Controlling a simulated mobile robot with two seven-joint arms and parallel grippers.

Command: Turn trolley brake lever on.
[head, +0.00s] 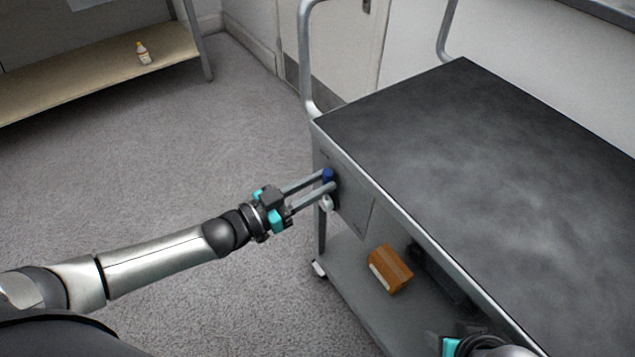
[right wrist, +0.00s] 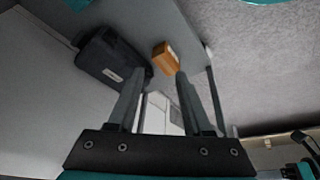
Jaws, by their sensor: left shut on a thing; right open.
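The trolley (head: 480,140) has a dark top and a grey side panel (head: 350,192). A lever with a blue end (head: 328,174) is at the panel's left end, and a pale round part (head: 326,203) sits just below it. My left gripper (head: 330,182) is shut on the lever, its fingers at the blue end and partly hiding it. I cannot tell the lever's exact angle. My right gripper, partly seen at the bottom of the head view (head: 462,345), is open and empty in the right wrist view (right wrist: 160,73), pointing toward the lower shelf.
An orange-brown box (head: 389,269) and a black case (right wrist: 112,55) lie on the trolley's lower shelf (head: 345,270). A wooden shelf (head: 90,75) with a small bottle (head: 143,52) stands at the back left. The carpet (head: 150,180) between is clear.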

